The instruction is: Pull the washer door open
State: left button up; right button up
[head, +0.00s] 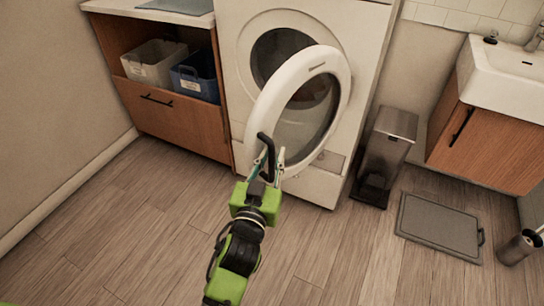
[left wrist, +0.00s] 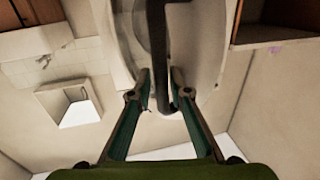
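The white washer (head: 232,50) stands at the back middle in the head view. Its round door (head: 333,75) stands swung out from the front, and the dark drum opening (head: 270,50) shows behind it. A black curved handle (head: 267,143) is at the door's lower left edge. My left gripper (head: 271,157) is at this handle, with a finger on either side. In the left wrist view, the handle (left wrist: 159,45) runs down between the fingertips of my left gripper (left wrist: 160,75), which look closed against it. My right gripper is in neither view.
A wooden cabinet (head: 175,122) with white and blue bins stands left of the washer. A metal trash bin (head: 388,150) is close on its right, then a sink cabinet (head: 490,150). A grey mat (head: 438,225) lies on the floor. The floor before the washer is otherwise clear.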

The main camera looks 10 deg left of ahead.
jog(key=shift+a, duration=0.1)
pick_arm(q)
jog(key=shift+s, duration=0.15)
jog(key=s, duration=0.7)
jog(key=shift+a, duration=0.45)
